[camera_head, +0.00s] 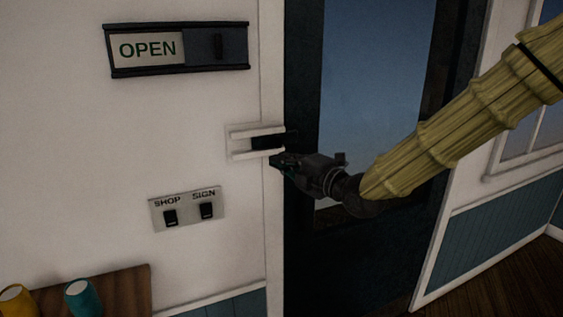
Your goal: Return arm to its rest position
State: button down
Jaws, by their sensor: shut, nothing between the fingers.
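My gripper (277,161) is dark and sits at the end of my yellow ribbed arm (460,125), which reaches in from the upper right. The gripper is shut with nothing between its fingers. Its fingertips are beside the door's edge, just below and right of a white latch bracket (243,143) with a dark bolt piece (268,142). Whether the fingertips touch the bracket or bolt cannot be told from this view.
A dark door (300,80) with a glass pane (375,75) stands behind my arm. An OPEN slider sign (178,48) and a SHOP/SIGN switch plate (187,209) are on the white wall. Yellow (15,301) and teal (82,297) cups are by a wooden board (125,290).

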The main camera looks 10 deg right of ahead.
jog(key=shift+f, duration=0.15)
jog(key=s+d+f+m+g+h, duration=0.2)
jog(key=s+f+m, duration=0.25)
jog(key=f, duration=0.85)
jog(key=s+d+f+m+g+h, duration=0.25)
jog(key=f+m, duration=0.25)
jog(key=f, duration=0.8)
jog(key=s+d+f+m+g+h, duration=0.15)
jog(key=s+f+m, duration=0.25)
jog(key=f, duration=0.9)
jog(key=s+d+f+m+g+h, duration=0.1)
jog(key=s+d+f+m+g, duration=0.1)
jog(key=s+f, duration=0.5)
jog(key=s+d+f+m+g+h, duration=0.2)
jog(key=s+f+m, duration=0.4)
jog(key=s, duration=0.9)
jog(key=s+d+f+m+g+h, duration=0.2)
jog(key=s+d+f+m+g, duration=0.2)
jog(key=s+f, duration=0.6)
jog(key=shift+s+d, duration=0.55)
jog(key=shift+d, duration=0.1)
jog(key=shift+w+m, duration=0.1)
jog(key=shift+m, duration=0.15)
